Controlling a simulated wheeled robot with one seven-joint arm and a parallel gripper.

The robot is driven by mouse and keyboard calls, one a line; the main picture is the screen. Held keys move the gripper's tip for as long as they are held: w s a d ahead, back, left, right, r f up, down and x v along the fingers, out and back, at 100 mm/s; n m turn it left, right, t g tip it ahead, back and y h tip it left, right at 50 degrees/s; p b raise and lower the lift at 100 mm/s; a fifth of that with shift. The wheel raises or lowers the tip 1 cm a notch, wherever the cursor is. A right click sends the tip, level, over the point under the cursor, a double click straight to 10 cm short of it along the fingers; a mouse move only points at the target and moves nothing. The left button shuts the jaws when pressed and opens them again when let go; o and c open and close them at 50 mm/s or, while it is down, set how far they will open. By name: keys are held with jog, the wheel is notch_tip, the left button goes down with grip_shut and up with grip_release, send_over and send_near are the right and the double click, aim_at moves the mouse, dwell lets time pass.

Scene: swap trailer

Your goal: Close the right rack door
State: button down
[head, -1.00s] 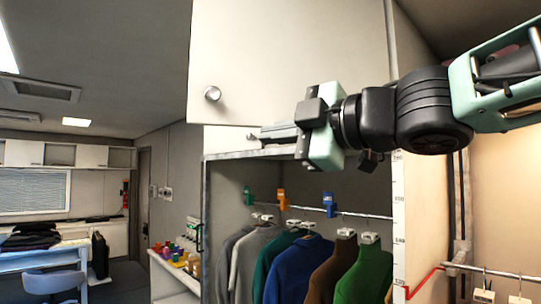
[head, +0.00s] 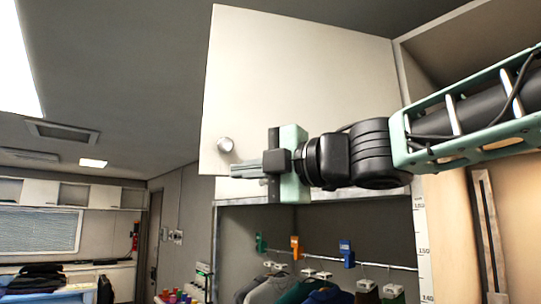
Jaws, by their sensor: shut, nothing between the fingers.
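The gripper and wrist hide part of the lower edge.
Below the door is an open compartment with a rail (head: 388,265) of hanging garments and coloured clips. A white ruler strip (head: 424,250) marks its right edge. An open cubby (head: 465,65) is at upper right. The room at left has free space under the ceiling.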

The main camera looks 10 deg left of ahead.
jog(key=shift+w+a+p, duration=0.2)
jog(key=shift+w+a, duration=0.05)
jog(key=shift+w, duration=0.45)
jog(key=shift+w+a+p, duration=0.2)
jog(key=shift+w+a, duration=0.05)
jog(key=shift+w, duration=0.4)
